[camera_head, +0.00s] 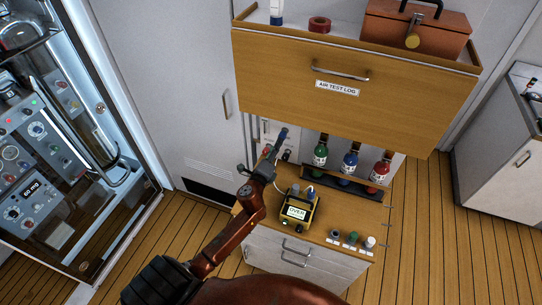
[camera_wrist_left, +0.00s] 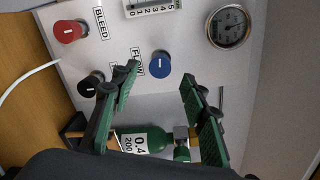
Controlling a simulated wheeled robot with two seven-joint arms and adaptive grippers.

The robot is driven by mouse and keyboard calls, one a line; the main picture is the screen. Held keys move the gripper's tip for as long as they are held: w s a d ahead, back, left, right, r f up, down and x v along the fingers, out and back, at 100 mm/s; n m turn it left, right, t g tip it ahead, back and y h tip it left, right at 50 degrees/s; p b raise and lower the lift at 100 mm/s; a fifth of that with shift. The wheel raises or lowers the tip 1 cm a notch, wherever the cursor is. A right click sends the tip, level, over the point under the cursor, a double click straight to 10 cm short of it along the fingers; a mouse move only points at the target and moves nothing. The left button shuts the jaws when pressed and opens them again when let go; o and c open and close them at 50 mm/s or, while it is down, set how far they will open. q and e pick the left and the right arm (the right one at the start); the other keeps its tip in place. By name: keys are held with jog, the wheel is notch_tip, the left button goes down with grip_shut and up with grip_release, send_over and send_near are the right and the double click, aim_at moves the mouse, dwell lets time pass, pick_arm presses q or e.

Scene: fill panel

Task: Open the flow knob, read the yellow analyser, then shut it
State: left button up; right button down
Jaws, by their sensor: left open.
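The fill panel shows in the left wrist view. On it are a blue knob (camera_wrist_left: 159,64) beside the FLOW label, a red knob (camera_wrist_left: 68,31) by the BLEED label, and a black knob (camera_wrist_left: 91,85). My left gripper (camera_wrist_left: 160,78) is open and empty, its green fingers pointing at the panel with the blue knob seen between and just beyond the tips. In the head view my left gripper (camera_head: 276,148) is at the panel, which it partly hides. The yellow analyser (camera_head: 298,209) stands on the wooden counter below; its lit screen seems to read OVER. My right gripper is not in view.
A round gauge (camera_wrist_left: 229,27) and a white scale (camera_wrist_left: 150,6) are on the panel. Green, blue and red bottles (camera_head: 350,163) stand in a rack right of the gripper. A wooden drawer (camera_head: 300,75) labelled AIR TEST LOG overhangs the counter (camera_head: 330,215).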

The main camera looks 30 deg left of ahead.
aim_at(282, 136)
pick_arm(q)
jog(key=v, duration=0.6)
dwell(1.1)
jog(key=w+a+m+p, duration=0.1)
jog(key=w+a+m, duration=0.1)
jog(key=w+m, duration=0.9)
jog(key=shift+a+f+m+t+h, duration=0.3)
jog(key=shift+f+m+t+h, duration=0.15)
jog(key=shift+m, duration=0.35)
jog(key=shift+c, duration=0.7)
grip_shut()
